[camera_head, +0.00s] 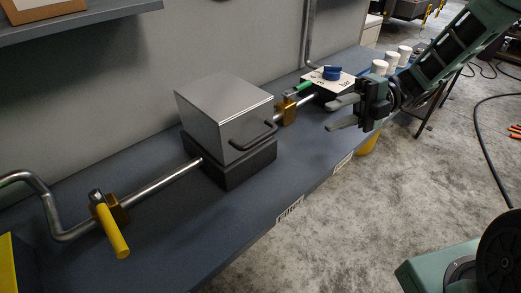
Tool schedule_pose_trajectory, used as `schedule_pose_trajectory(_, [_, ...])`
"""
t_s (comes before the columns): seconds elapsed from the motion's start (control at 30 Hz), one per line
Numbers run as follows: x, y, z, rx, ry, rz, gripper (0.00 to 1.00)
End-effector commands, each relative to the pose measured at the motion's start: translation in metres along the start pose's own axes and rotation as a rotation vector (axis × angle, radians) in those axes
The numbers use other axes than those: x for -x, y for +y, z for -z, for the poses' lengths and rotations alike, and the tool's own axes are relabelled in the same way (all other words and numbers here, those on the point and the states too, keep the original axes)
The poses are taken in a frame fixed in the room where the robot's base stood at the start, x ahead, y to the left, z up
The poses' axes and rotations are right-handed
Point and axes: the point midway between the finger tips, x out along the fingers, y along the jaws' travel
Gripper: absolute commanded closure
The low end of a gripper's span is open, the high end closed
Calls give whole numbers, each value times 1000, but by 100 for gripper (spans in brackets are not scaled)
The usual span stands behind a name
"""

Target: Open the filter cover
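The filter is a box with a grey metal cover (222,112) and a dark base (240,170). The cover sits flat on the base, and a dark bar handle (255,136) is on its front face near the right side. My gripper (336,114) is to the right of the cover, apart from the handle. Its two grey fingers point left and are spread with a gap between them. Nothing shows between the fingers.
A pipe (160,183) with a yellow-handled valve (112,230) runs left of the filter. At right are a brass fitting (287,113), a box with a blue knob (332,72) and white-capped containers (380,67). A shelf (75,20) hangs upper left. Floor in front is open.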

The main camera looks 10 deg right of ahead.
Motion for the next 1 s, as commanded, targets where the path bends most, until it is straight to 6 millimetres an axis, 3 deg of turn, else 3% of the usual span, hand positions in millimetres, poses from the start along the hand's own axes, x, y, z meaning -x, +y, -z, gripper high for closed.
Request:
schedule_pose_trajectory(0.13, [2, -1, -4, -49, -20, -31, 68])
schedule_pose_trajectory(0.27, [-16, 0, -4, -49, -16, -29, 68])
schedule_pose_trajectory(0.8, [-126, 2, -5, -45, -13, -26, 68])
schedule_pose_trajectory(1.0, [-155, 2, -6, -45, -16, -25, 68])
